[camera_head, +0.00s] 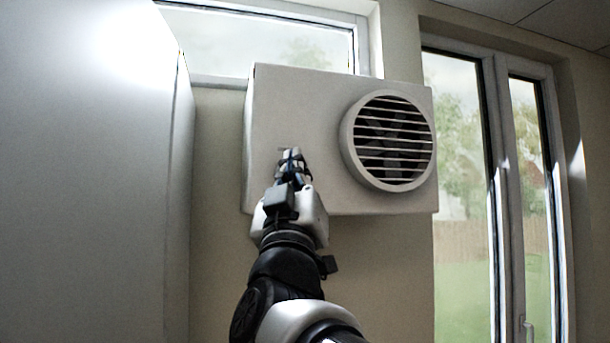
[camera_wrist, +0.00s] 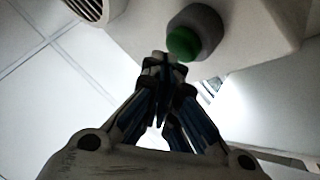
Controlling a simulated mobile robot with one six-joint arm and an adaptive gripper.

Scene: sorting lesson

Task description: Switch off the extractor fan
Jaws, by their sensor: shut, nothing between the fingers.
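The extractor fan is a pale box (camera_head: 300,105) on the wall below a high window, with a round slatted grille (camera_head: 393,140) on its right half. In the wrist view part of the box (camera_wrist: 265,22) and the grille's edge (camera_wrist: 88,8) show. A green button (camera_wrist: 184,43) in a round grey housing (camera_wrist: 205,27) sticks out from the box there. My gripper (camera_head: 291,152) is shut and empty, in front of the left part of the box. In the wrist view its fingertips (camera_wrist: 167,62) are right by the green button; I cannot tell whether they touch. In the head view my gripper hides the button.
A tall pale cabinet or panel (camera_head: 85,190) stands close on the left. A glazed door (camera_head: 505,200) with a garden behind it is on the right. The wall (camera_head: 385,270) below the fan is bare.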

